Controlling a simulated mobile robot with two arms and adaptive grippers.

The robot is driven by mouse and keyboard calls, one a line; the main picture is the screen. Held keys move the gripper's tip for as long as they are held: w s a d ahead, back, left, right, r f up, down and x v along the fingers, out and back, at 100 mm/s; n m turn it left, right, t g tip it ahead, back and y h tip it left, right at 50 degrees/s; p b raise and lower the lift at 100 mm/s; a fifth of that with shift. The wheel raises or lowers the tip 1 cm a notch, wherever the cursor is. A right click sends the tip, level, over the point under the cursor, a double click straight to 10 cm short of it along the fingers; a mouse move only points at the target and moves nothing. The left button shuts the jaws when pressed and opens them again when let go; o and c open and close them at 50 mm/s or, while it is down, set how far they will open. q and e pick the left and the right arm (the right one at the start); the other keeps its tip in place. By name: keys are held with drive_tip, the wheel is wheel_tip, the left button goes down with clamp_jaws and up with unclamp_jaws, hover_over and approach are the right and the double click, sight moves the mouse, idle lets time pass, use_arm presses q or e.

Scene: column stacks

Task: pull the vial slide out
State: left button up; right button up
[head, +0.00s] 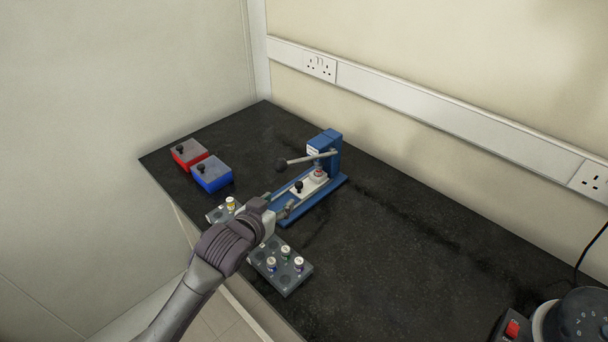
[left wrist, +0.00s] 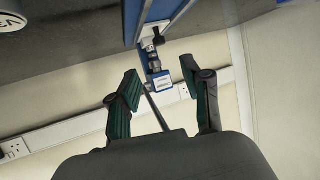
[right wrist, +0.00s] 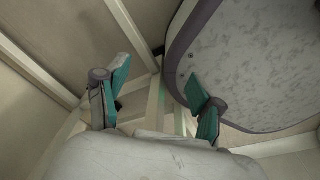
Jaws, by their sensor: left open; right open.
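The vial slide (head: 312,182) is a pale block with a black knob (head: 298,187), set in the blue frame of the press (head: 330,152). In the left wrist view the slide (left wrist: 148,32) and its black knob (left wrist: 158,40) show beyond the fingertips. My left gripper (head: 287,207) is open and empty at the near end of the press, short of the knob; it also shows in the left wrist view (left wrist: 158,82). My right gripper (right wrist: 157,78) is open and empty, away from the bench, and not in the head view.
The press lever (head: 308,158) with a dark ball end reaches over the slide. A grey rack (head: 290,281) with several vials stands by the front edge, partly behind my left arm. Red (head: 188,153) and blue (head: 212,173) boxes stand at left.

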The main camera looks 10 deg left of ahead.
use_arm(q)
approach(298, 185)
drive_tip(key=x, duration=0.2)
drive_tip(key=shift+w, duration=0.3)
drive_tip(key=x, duration=0.5)
drive_tip(key=shift+w+d+f, duration=0.1)
drive_tip(key=shift+w+f, duration=0.1)
drive_tip(key=shift+w, duration=0.1)
drive_tip(key=shift+w+d+f, duration=0.1)
drive_tip(key=shift+w+f, duration=0.15)
drive_tip(key=shift+w, duration=0.3)
use_arm(e)
drive_tip(key=shift+s+a+f, duration=0.15)
drive_tip(key=shift+s+f, duration=0.05)
drive_tip(key=shift+s, duration=0.7)
drive_tip(key=shift+s, duration=0.15)
use_arm(q)
drive_tip(key=shift+c, duration=0.4)
clamp_jaws()
use_arm(e)
drive_tip(key=shift+s, duration=0.2)
